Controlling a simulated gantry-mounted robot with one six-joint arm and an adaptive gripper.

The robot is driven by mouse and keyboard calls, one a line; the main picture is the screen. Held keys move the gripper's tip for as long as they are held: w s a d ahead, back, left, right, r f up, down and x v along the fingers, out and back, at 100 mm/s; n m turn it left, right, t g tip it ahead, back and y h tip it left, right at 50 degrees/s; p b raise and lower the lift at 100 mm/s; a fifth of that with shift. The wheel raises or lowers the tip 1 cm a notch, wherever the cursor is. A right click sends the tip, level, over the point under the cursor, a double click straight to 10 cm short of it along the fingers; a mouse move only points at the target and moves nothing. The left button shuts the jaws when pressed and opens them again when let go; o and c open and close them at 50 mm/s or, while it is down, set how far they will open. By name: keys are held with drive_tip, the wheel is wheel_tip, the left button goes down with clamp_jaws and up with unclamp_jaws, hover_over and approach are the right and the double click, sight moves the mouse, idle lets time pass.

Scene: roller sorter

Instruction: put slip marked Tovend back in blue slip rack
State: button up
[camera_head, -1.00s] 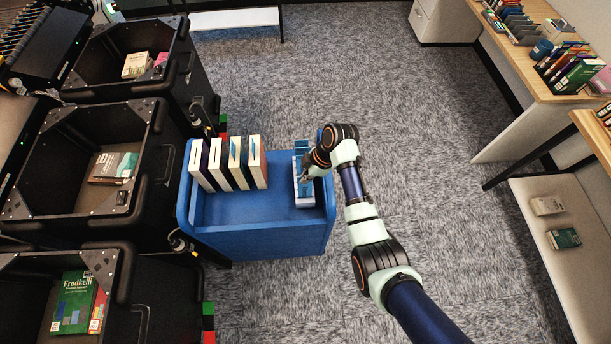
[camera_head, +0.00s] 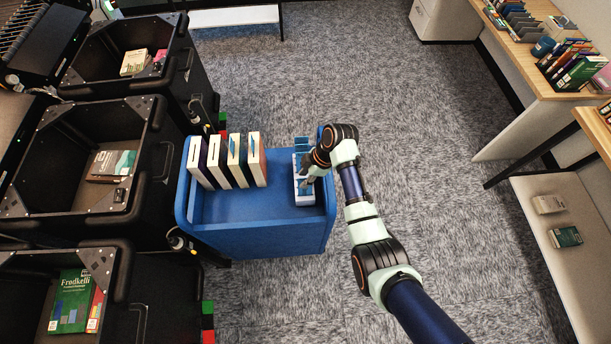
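The blue slip rack (camera_head: 303,188) stands at the right end of the blue cart's top, white at its edges with blue slips or dividers in it. My gripper (camera_head: 309,180) is low over the rack, at its right side, with the wrist leaning in from the right. The fingers are small and partly hidden by the wrist, so I cannot tell whether they are open or hold a slip. No slip marked Tovend can be read in this view.
The blue cart (camera_head: 255,238) carries several upright books (camera_head: 228,163) with blue slips in some, left of the rack. Black bins (camera_head: 60,165) stand along the left. The cart top between books and rack is clear. A wooden desk (camera_head: 545,75) with books is at far right.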

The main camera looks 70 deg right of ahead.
drive_tip(key=v, duration=1.2)
drive_tip(key=shift+w, duration=0.1)
idle(0.7)
